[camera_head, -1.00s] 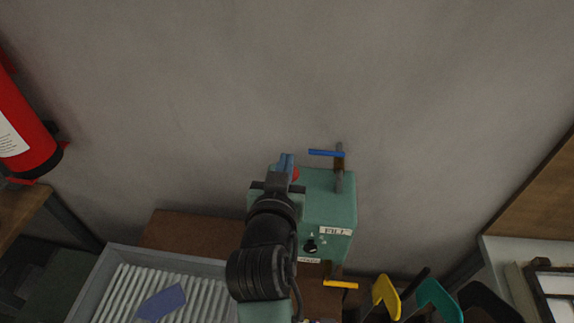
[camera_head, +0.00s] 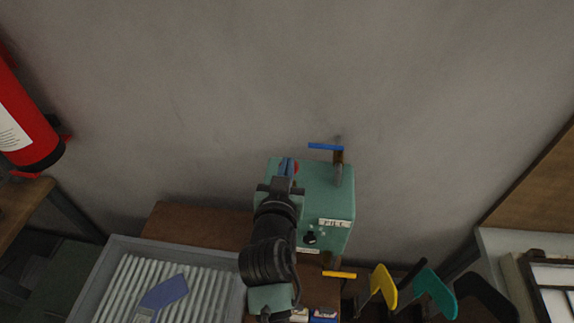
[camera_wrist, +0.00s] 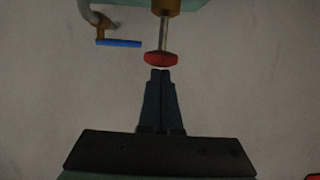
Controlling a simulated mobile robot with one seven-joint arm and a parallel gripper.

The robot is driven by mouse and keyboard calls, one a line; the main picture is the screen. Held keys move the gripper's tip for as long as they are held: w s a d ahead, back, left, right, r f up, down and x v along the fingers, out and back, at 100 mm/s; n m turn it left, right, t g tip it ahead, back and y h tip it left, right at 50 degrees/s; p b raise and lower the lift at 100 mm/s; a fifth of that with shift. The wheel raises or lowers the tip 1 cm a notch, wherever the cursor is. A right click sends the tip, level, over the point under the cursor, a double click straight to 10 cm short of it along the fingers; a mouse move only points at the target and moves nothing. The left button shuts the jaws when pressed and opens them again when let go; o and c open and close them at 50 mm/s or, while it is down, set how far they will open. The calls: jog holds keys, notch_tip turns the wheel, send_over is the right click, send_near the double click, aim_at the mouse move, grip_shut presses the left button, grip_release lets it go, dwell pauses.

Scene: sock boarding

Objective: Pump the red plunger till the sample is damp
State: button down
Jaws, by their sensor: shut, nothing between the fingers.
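The red plunger (camera_wrist: 161,59) is a round red knob on a metal rod that comes out of a brass collar on the green box (camera_wrist: 197,4). In the head view the plunger (camera_head: 296,167) is mostly hidden behind my gripper (camera_head: 287,167) at the top left of the green box (camera_head: 325,200). In the wrist view my gripper (camera_wrist: 161,73) is shut and empty, with its tips just at the knob's edge. I cannot tell whether they touch. A blue-purple piece of cloth (camera_head: 164,292) lies on the ribbed tray; I cannot tell whether it is the sample or damp.
A blue lever (camera_head: 326,147) on a pipe and a yellow lever (camera_head: 340,275) are on the box. The grey ribbed tray (camera_head: 112,262) stands at lower left. Yellow (camera_head: 384,286) and teal (camera_head: 435,293) boards stand at lower right. A red fire extinguisher (camera_head: 27,120) hangs at left.

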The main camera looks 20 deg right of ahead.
notch_tip(320, 180, down, 4)
jog(key=b, duration=0.3)
jog(key=shift+r, duration=0.3)
jog(key=shift+r+p, duration=0.4)
jog(key=shift+r, duration=0.05)
jog(key=s+a+r+b, duration=0.1)
jog(key=s+a+r, duration=0.2)
jog(key=s, duration=0.6)
notch_tip(320, 180, up, 3)
jog(key=shift+a+f, duration=0.15)
jog(key=shift+a, duration=0.2)
